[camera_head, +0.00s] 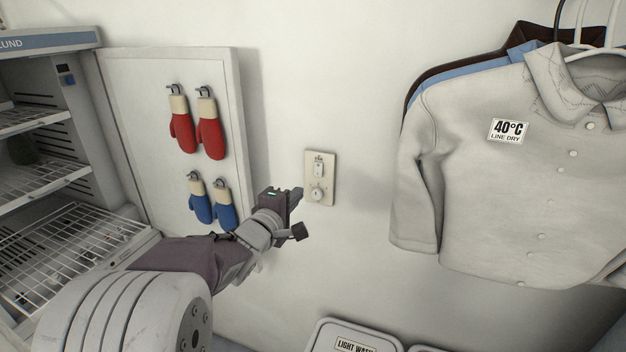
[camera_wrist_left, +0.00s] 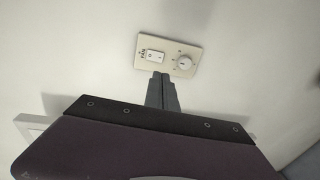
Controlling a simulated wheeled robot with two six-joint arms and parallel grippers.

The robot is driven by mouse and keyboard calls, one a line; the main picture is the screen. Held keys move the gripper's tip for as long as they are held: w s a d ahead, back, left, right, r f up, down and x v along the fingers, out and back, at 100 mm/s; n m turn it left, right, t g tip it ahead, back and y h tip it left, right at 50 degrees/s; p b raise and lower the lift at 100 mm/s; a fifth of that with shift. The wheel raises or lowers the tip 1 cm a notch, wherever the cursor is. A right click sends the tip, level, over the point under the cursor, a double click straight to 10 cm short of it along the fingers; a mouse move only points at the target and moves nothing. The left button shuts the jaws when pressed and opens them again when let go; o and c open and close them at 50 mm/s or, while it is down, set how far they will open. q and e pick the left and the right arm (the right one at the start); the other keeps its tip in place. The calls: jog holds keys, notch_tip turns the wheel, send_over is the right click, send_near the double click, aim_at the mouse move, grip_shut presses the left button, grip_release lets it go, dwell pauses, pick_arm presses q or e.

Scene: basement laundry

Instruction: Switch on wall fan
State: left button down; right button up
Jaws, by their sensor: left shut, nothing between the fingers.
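The fan wall plate (camera_head: 320,178) is cream and fixed to the white wall, with a small label at its top. It carries a white rocker switch (camera_head: 319,170) above a round knob (camera_head: 318,193). My left gripper (camera_head: 299,192) is shut and empty, its tips just left of the plate near knob height. In the left wrist view the plate (camera_wrist_left: 168,55) shows the rocker (camera_wrist_left: 152,56) and the knob (camera_wrist_left: 184,63) side by side, with the shut fingers (camera_wrist_left: 160,78) pointing at the plate between them. I cannot tell whether they touch it. My right gripper is not in view.
Red mittens (camera_head: 197,134) and blue mittens (camera_head: 211,206) hang on a panel (camera_head: 138,100) left of the plate. An open fridge (camera_head: 45,110) stands at far left. Shirts (camera_head: 480,170) hang at right. A bin labelled light wash (camera_head: 352,338) stands below.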

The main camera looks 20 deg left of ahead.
aim_at(318, 175)
pick_arm(q)
jog(key=w, duration=0.3)
jog(key=w+f, duration=0.1)
jog(key=w, duration=0.7)
jog(key=shift+w+a+f+p, duration=0.2)
jog(key=shift+a+f+p, duration=0.05)
jog(key=shift+p, duration=0.15)
jog(key=shift+w+f, duration=0.1)
jog(key=shift+w, duration=0.35)
jog(key=shift+s, duration=0.1)
jog(key=shift+f, duration=0.1)
